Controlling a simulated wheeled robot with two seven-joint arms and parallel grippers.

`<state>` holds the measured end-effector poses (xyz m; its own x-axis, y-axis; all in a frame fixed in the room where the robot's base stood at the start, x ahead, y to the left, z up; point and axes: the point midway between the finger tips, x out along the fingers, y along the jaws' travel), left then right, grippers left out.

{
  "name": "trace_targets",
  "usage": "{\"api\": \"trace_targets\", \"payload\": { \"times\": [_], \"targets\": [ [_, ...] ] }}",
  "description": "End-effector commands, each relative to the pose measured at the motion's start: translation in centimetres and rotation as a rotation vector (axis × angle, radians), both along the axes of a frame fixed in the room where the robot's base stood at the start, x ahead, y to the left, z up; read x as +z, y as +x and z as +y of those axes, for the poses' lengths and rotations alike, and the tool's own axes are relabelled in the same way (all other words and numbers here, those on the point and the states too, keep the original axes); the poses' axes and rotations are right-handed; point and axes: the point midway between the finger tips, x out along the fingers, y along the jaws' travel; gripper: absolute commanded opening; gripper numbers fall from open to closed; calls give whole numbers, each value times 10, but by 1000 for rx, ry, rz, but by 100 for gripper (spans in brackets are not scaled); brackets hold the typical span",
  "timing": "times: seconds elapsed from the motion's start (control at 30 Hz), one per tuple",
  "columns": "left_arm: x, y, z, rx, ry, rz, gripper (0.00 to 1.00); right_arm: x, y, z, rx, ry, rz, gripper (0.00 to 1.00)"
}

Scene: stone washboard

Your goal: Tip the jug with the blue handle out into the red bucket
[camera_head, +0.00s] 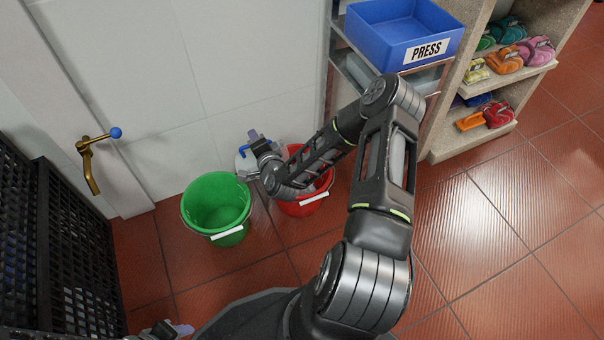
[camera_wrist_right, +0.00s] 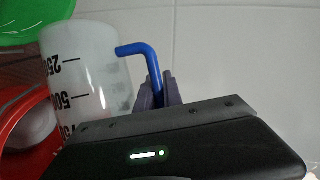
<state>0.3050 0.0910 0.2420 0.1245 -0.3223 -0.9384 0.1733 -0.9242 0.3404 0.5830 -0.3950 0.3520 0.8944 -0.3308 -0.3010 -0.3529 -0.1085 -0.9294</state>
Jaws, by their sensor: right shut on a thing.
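The jug is translucent white with dark volume marks, and its body (camera_wrist_right: 92,75) fills the left of the right wrist view. Its blue handle (camera_wrist_right: 137,50) sits between the fingers of my right gripper (camera_wrist_right: 160,92), which is shut on it. In the head view the jug (camera_head: 243,163) shows partly behind my right gripper (camera_head: 257,140), near the wall and left of the red bucket (camera_head: 305,207). My right arm covers much of that bucket. The jug's tilt and contents are unclear. My left gripper (camera_head: 168,331) barely shows at the bottom edge, its jaws unclear.
A green bucket (camera_head: 216,203) stands left of the red one. A brass tap (camera_head: 92,160) with a blue knob is on the left wall, beside black crates (camera_head: 70,240). A blue PRESS tray (camera_head: 405,33) and a shelf stand right. The right floor is clear.

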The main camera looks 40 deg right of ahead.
Motion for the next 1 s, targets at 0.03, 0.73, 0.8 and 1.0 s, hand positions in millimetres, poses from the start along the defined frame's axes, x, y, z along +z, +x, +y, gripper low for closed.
{"api": "trace_targets", "payload": {
  "times": [0.03, 0.73, 0.8, 1.0],
  "targets": [
    [0, 0, 0, 0, 0, 0, 39, 0, 0, 0, 0, 0, -1, 0],
    [22, -3, 0, -4, -2, 9, 39, -7, 26, 34, 9, -293, 229, 0],
    [23, -4, 0, -5, -2, 10, 39, -11, 29, 39, 9, -354, 278, 0],
    [31, -6, 1, -8, -4, 16, 39, -11, 42, 56, 11, -523, 413, 0]
  ]
}}
